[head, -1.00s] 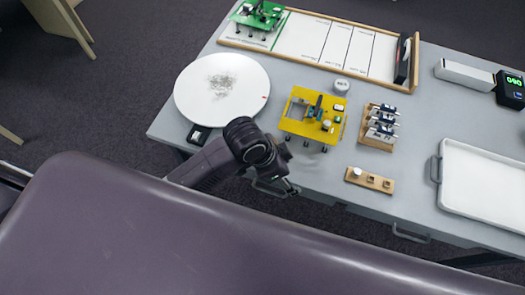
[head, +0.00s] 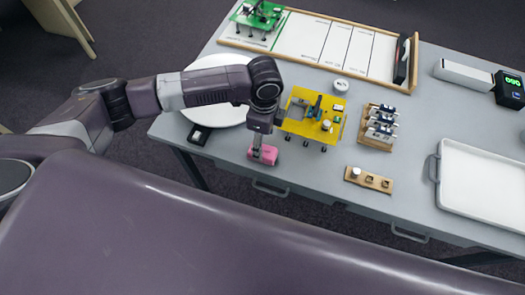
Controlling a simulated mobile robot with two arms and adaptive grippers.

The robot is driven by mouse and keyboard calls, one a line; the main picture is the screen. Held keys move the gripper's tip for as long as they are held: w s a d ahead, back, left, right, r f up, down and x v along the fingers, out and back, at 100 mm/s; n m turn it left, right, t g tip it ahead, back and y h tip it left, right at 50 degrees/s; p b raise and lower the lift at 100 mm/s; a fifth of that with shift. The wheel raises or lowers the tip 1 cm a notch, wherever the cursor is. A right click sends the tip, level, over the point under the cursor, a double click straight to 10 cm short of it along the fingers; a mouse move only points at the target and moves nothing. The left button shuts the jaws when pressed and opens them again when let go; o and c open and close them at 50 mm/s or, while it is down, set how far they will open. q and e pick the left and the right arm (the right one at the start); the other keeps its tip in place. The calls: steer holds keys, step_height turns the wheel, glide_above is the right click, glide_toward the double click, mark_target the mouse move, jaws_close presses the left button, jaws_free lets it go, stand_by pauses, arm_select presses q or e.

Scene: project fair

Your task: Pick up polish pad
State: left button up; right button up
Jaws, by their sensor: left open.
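A small pink block (head: 266,157), which looks like the polish pad, lies on the grey table near its front edge, left of the yellow circuit board. My left gripper (head: 263,150) points down right at it, with the fingers open at the pad. From this angle I cannot tell whether the fingers touch it. The gripper hides part of the pad. My right gripper is not in view.
The yellow board (head: 325,126) on legs stands close right of my gripper. A white round plate (head: 215,113) lies behind my arm, with a small black device (head: 199,135) before it. A wooden rack (head: 377,144) and a white tray (head: 485,190) are further right.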

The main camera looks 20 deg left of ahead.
mark_target(270, 154)
arm_select(q)
step_height(270, 154, down, 6)
steer(key=shift+s+a+r+p, duration=0.1)
steer(key=shift+s+a+p, duration=0.05)
steer(key=shift+p, duration=0.5)
steer(key=c, duration=1.2)
